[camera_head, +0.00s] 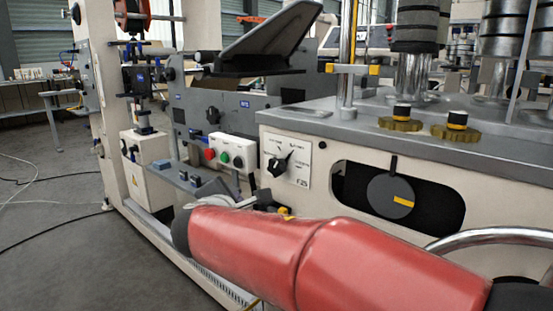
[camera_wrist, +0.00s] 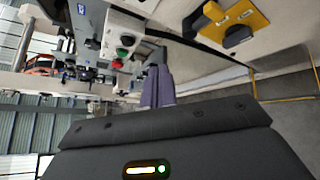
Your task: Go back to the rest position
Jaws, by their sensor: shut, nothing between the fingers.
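My gripper (camera_wrist: 157,72) shows in the wrist view as two purple-grey fingers held together, with nothing between them. They stick out past the dark wrist housing and are clear of the machine panel beyond. A control box (camera_head: 229,153) with red, green and black controls is on the machine behind my arm. It also shows in the wrist view (camera_wrist: 132,42), left of the fingers.
A cream cabinet (camera_head: 300,206) with a rotary switch (camera_head: 277,166) and a dark round handle (camera_head: 391,196) stands close behind my arm. A yellow-and-black fitting (camera_wrist: 232,20) is at the wrist view's upper right. Cables lie on the open grey floor (camera_head: 50,235) at left.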

